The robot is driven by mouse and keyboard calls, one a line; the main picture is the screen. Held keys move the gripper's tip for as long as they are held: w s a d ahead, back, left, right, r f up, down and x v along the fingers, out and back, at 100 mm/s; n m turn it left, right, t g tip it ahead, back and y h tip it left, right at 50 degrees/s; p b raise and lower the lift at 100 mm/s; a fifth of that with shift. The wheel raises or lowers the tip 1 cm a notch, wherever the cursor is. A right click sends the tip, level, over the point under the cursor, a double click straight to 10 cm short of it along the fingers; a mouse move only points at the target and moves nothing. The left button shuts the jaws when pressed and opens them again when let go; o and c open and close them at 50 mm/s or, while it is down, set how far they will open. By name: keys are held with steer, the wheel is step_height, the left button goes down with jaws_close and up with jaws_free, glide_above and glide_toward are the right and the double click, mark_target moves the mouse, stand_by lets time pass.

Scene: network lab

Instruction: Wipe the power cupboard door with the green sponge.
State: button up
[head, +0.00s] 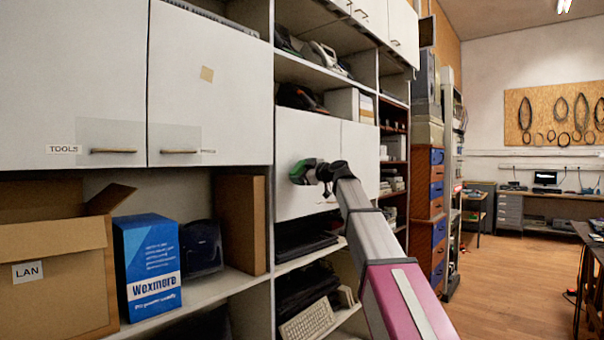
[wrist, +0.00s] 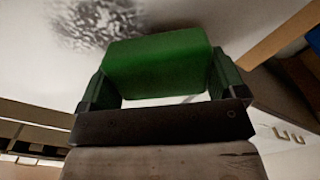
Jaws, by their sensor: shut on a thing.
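The green sponge (wrist: 158,66) is held between the fingers of my gripper (head: 303,172), which is shut on it. In the wrist view, a pale flat surface lies beyond the sponge, with a dark speckled smudge (wrist: 97,22) at the upper left. In the head view, my gripper is in front of the white cupboard doors (head: 308,135) in the middle of the shelving. I cannot tell whether the sponge touches the surface. The smudge does not show in the head view. I cannot read a power label on these doors.
A large white cupboard with a TOOLS label (head: 64,149) is at the left. Below it stand a LAN cardboard box (head: 58,275) and a blue box (head: 148,265). Shelves of equipment surround the middle doors. The wooden floor (head: 505,285) at the right is mostly clear.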

mark_target(303, 164)
steer(key=shift+x, duration=0.95)
stand_by(0.4)
steer(key=w+d, duration=0.7)
steer(key=w, duration=0.2)
stand_by(1.2)
steer(key=shift+a, duration=0.1)
steer(key=shift+s+a, duration=1.15)
steer(key=shift+s, duration=0.35)
steer(key=shift+s+a, duration=1.15)
steer(key=shift+s, duration=0.35)
steer(key=shift+s+a, duration=1.15)
steer(key=shift+s, duration=0.35)
steer(key=shift+d+r, duration=0.1)
steer(key=shift+r, duration=1.3)
steer(key=shift+w+d, duration=0.5)
steer(key=shift+w, duration=0.25)
steer(key=shift+w+d, duration=0.5)
steer(key=shift+w, duration=0.2)
steer(key=w+d, duration=0.4)
steer(key=w, duration=0.2)
steer(key=shift+d, duration=0.4)
